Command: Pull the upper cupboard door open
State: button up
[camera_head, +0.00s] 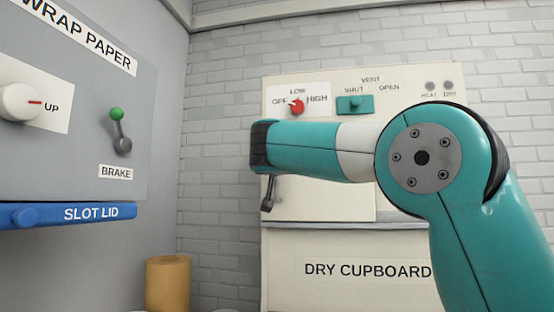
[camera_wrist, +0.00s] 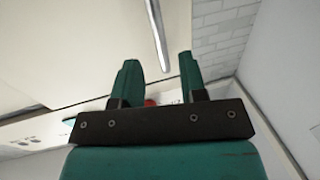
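The upper cupboard door (camera_head: 325,203) is the cream panel below the control panel, above the "DRY CUPBOARD" front. It looks shut, though my arm hides much of it. In the wrist view the handle is a pale metal bar (camera_wrist: 156,28) on the cream door (camera_wrist: 75,45). My gripper (camera_wrist: 158,60) is open, its two teal fingers apart. The bar's lower end appears between the fingertips; I cannot tell whether they touch it. The head view does not clearly show the fingers.
The control panel has a red knob (camera_head: 297,107) and a teal vent slider (camera_head: 355,105). At left are a grey wrap paper unit with a green-tipped brake lever (camera_head: 119,130) and a blue slot lid (camera_head: 70,214). A tan roll (camera_head: 167,284) stands below, left of the cupboard.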

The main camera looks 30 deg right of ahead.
aim_at(277, 194)
jog(key=p+x, duration=0.2)
jog(key=x, duration=0.4)
jog(key=shift+w+p, duration=0.1)
jog(key=shift+p, duration=0.25)
grip_shut()
